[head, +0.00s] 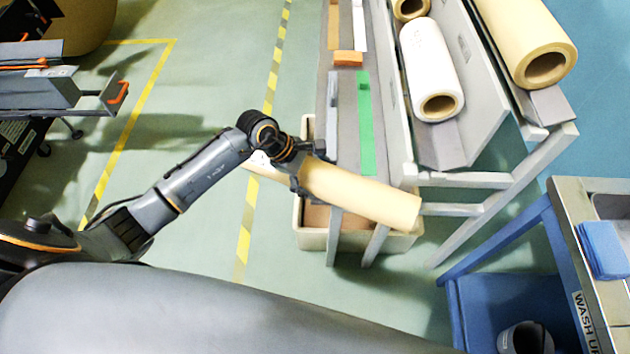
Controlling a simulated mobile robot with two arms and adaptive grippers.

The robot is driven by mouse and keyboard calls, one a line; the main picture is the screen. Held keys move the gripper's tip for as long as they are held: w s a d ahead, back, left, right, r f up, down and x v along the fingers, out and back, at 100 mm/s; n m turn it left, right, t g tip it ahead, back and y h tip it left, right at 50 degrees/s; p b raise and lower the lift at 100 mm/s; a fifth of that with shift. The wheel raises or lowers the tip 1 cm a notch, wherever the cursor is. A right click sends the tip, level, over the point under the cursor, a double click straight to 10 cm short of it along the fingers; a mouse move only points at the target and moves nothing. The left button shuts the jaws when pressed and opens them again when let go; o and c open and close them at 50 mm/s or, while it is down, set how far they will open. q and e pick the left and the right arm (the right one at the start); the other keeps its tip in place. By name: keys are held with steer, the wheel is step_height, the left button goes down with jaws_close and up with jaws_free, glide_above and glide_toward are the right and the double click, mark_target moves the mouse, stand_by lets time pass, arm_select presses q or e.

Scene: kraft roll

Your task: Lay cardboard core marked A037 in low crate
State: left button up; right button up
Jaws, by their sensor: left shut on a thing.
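A long tan cardboard core (365,194) is held by my left gripper (303,172), which is shut around it left of its middle. The core slants from upper left to lower right, and any A037 marking on it cannot be read. A low cream crate (312,240) stands on the floor below. The core and the rack's legs cover part of the crate. The core passes above the crate, and its upper left end sticks out past the crate's left side. The height between them is hard to tell. My right gripper is not in view.
A grey rack (470,180) holds a white roll (430,68) and a large tan roll (525,40); its legs stand at the crate. A blue-framed wash-up stand (552,240) is at right. A grey cart (45,92) is at left. Floor between is clear.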

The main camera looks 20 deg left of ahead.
arm_select(q)
steer(key=shift+f, duration=1.8)
steer(key=shift+f, duration=0.1)
steer(key=o, duration=1.7)
